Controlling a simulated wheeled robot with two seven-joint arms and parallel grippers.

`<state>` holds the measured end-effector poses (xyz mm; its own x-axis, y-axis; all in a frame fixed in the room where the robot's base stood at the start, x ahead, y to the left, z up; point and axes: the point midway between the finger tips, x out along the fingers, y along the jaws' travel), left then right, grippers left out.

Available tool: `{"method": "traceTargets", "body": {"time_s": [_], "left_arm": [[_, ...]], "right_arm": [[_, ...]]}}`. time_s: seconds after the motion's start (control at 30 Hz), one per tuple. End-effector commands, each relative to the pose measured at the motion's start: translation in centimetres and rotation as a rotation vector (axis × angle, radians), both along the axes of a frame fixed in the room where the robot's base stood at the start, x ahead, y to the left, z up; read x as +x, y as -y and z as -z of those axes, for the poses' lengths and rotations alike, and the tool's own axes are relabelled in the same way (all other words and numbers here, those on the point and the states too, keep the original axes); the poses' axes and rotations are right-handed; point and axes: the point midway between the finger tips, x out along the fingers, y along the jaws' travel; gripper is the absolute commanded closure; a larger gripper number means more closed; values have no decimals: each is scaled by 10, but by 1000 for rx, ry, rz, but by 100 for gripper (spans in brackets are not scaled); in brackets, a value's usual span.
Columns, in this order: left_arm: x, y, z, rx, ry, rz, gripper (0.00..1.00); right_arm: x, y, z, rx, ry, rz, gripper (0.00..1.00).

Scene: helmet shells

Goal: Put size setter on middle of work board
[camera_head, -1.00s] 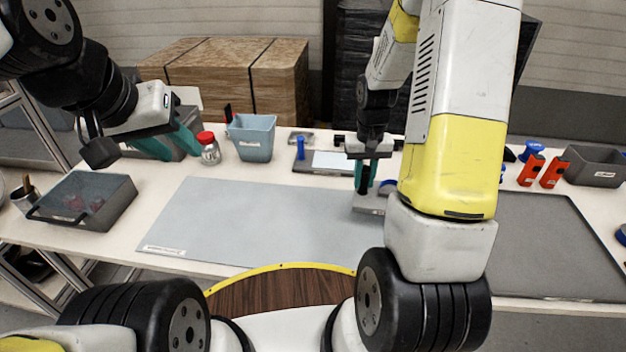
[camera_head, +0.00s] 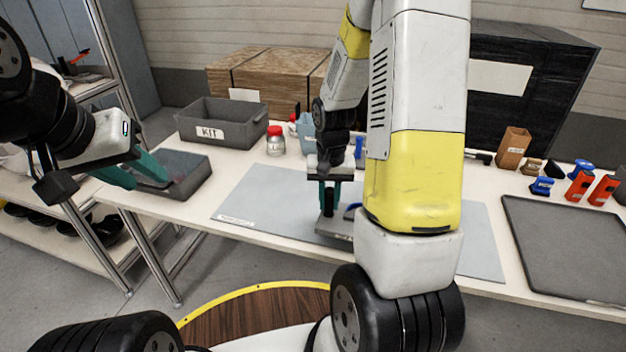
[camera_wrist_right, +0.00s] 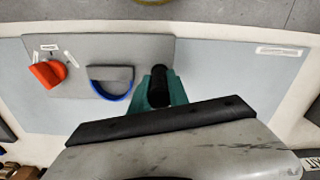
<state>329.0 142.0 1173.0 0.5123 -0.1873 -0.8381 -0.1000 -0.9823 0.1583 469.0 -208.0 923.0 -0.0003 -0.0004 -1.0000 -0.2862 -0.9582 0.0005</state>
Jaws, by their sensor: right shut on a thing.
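The size setter is a grey plate (camera_head: 334,230) with a blue half-ring (camera_head: 351,211) and a black post. In the right wrist view its plate (camera_wrist_right: 105,55) also carries an orange-red knob (camera_wrist_right: 47,73). My right gripper (camera_head: 329,193) is shut on the black post, and its teal fingers (camera_wrist_right: 160,90) flank the post in the wrist view. The plate is over the light grey-blue work board (camera_head: 265,205); I cannot tell whether it touches. My arm hides part of the plate and board. My left gripper (camera_head: 140,175) is open and empty at the left.
The board's left part is clear.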

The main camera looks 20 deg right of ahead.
Motion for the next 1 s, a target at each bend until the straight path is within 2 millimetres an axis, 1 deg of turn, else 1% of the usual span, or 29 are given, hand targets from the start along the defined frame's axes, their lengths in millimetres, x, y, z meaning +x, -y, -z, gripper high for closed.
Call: {"method": "traceTargets", "body": {"time_s": [0.03,0.2,0.3,0.4,0.5,0.6,0.67,0.83,0.9,1.0], "left_arm": [[0,0,0,0,0,0,64],[0,0,0,0,0,0,64],[0,0,0,0,0,0,64],[0,0,0,0,0,0,64],[0,0,0,0,0,0,64],[0,0,0,0,0,0,64],[0,0,0,0,0,0,64],[0,0,0,0,0,0,64],[0,0,0,0,0,0,64],[0,0,0,0,0,0,64]], "right_arm": [[16,2,2,0,1,0,100],[61,9,7,0,1,-1,100],[84,13,9,0,1,-1,100],[102,15,10,0,1,-1,100],[111,16,11,0,0,-2,100],[113,17,13,0,-1,-2,100],[113,17,18,1,-3,-2,100],[112,17,42,1,-3,-3,100],[113,17,46,0,-1,-2,100],[113,17,46,0,1,-2,100]]}}
